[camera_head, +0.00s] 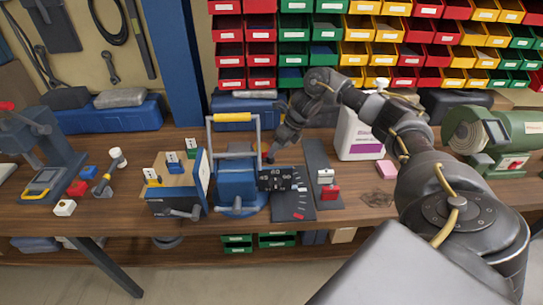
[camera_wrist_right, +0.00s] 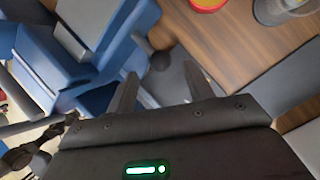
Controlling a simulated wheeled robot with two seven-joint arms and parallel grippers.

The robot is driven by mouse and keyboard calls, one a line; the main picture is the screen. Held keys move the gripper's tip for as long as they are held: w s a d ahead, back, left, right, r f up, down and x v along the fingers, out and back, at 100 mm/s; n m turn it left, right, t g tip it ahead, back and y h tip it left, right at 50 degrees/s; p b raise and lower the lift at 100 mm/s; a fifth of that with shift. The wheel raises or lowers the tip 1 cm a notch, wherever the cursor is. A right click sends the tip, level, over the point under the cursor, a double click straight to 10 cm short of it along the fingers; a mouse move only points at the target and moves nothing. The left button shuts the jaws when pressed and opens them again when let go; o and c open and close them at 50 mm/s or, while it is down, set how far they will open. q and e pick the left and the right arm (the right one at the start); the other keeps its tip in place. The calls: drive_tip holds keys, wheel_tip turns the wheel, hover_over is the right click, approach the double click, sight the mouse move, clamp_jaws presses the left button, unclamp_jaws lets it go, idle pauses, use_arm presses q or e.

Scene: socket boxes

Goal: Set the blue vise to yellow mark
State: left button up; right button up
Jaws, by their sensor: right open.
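The blue vise (camera_head: 237,186) stands on the bench at the centre of the head view, with a grey frame and yellow grip (camera_head: 232,117) rising above it. A black plate with white marks (camera_head: 278,179) is at its right side. I cannot make out a yellow mark on it. My right gripper (camera_head: 271,156) is just behind and right of the vise, pointing down. In the right wrist view the gripper (camera_wrist_right: 160,88) is open, with a dark round knob (camera_wrist_right: 160,60) near its fingertips and blue vise parts (camera_wrist_right: 75,60) to the left. My left gripper is out of view.
A dark panel with a red switch (camera_head: 329,192) and a white jug (camera_head: 358,135) are to the right. A green grinder (camera_head: 500,140) stands at the far right. Colourful bins fill the back wall.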

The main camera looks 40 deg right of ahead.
drive_tip(key=shift+p+x, duration=0.4)
drive_tip(key=shift+x, duration=2.05)
drive_tip(key=shift+s, duration=0.1)
clamp_jaws()
